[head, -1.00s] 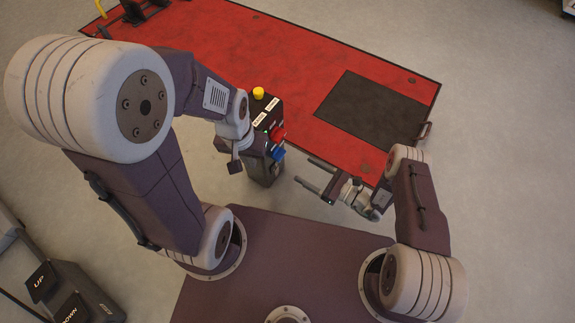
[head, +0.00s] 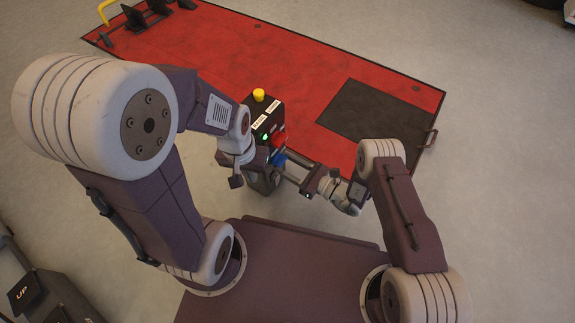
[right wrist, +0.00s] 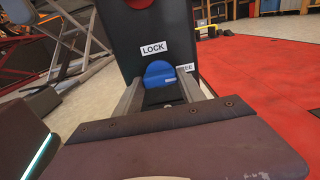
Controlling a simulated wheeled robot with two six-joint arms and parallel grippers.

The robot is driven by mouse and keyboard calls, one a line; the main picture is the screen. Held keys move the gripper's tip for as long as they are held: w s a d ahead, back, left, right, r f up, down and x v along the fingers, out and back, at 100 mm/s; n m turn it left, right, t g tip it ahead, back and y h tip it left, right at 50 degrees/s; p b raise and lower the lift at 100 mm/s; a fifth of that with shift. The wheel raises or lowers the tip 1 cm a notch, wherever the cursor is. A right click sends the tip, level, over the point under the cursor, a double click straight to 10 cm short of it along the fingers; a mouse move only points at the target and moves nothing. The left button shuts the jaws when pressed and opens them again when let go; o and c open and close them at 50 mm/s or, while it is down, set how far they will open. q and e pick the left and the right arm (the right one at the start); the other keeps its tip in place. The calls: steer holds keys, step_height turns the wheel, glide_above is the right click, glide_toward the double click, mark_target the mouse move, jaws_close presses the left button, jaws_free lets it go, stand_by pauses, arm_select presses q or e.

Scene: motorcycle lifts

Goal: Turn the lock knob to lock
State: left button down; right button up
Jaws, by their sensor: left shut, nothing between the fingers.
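The blue lock knob (head: 278,158) is on the front of a black control box (head: 262,118). In the right wrist view the knob (right wrist: 159,72) stands below a white LOCK label (right wrist: 153,48), with a partly hidden FREE label (right wrist: 187,68) to its right. My right gripper (head: 287,170) is open, its two fingers reaching towards the box. In the right wrist view the fingers (right wrist: 160,85) lie left and right of the knob with gaps showing; contact cannot be told. My left gripper (head: 236,181) is shut and empty, left of the box.
The box also carries a yellow button (head: 258,95), a red knob (head: 280,139) and a lit green lamp (head: 265,137). A red lift platform (head: 225,55) with a dark plate (head: 370,120) lies behind. Grey floor is clear at the right.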

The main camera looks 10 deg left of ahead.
steer(key=c, duration=0.6)
steer(key=shift+c, duration=0.2)
steer(key=shift+r+n+p, duration=0.15)
steer(key=shift+n+p, duration=0.75)
steer(key=shift+n, duration=0.3)
steer(key=n+p, duration=0.2)
steer(key=n, duration=0.2)
steer(key=shift+p, duration=0.3)
steer(key=n+p, duration=0.3)
steer(key=n, duration=0.3)
steer(key=shift+n, duration=0.4)
steer(key=n+p, duration=0.2)
steer(key=n, duration=0.2)
steer(key=shift+n, duration=0.3)
steer(key=shift+f, duration=0.2)
